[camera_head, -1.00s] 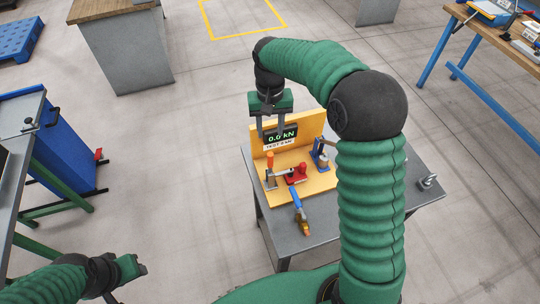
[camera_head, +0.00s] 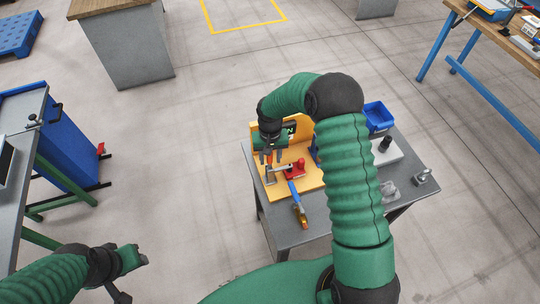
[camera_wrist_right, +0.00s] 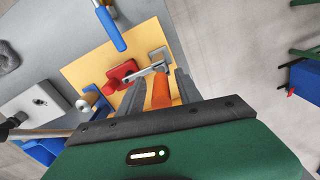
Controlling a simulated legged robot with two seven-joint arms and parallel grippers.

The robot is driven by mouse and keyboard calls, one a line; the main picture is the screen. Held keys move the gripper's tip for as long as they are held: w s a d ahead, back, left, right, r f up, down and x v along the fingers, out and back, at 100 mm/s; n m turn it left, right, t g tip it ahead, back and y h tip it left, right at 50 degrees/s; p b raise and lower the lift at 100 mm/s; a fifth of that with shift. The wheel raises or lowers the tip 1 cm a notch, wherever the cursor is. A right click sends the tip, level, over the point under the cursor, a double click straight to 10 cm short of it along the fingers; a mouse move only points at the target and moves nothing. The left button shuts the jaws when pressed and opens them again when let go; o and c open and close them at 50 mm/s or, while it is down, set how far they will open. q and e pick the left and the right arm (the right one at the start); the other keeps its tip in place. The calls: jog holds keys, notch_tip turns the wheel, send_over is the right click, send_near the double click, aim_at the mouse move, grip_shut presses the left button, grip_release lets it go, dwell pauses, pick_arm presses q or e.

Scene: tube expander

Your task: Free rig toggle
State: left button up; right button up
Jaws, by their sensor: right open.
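The toggle clamp on the yellow rig board (camera_head: 310,180) has an orange handle (camera_wrist_right: 161,92) and a grey metal arm (camera_wrist_right: 145,72) reaching to a red block (camera_head: 297,167). The red block also shows in the right wrist view (camera_wrist_right: 121,74). My right gripper (camera_head: 271,156) is open, above the clamp. In the right wrist view the orange handle stands between its two spread fingers, with gaps visible on both sides. In the head view the gripper mostly hides the handle. My left gripper (camera_head: 132,259) is at the lower left, away from the rig; its jaws are unclear.
A blue-handled tool (camera_head: 297,198) lies at the board's front edge. The grey table (camera_head: 290,235) also holds a blue bin (camera_head: 378,117), a light plate with a black knob (camera_head: 385,146), and metal parts (camera_head: 422,178) at right. The rig's upright display panel is partly hidden behind my gripper.

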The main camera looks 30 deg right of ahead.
grip_shut()
dwell(1.4)
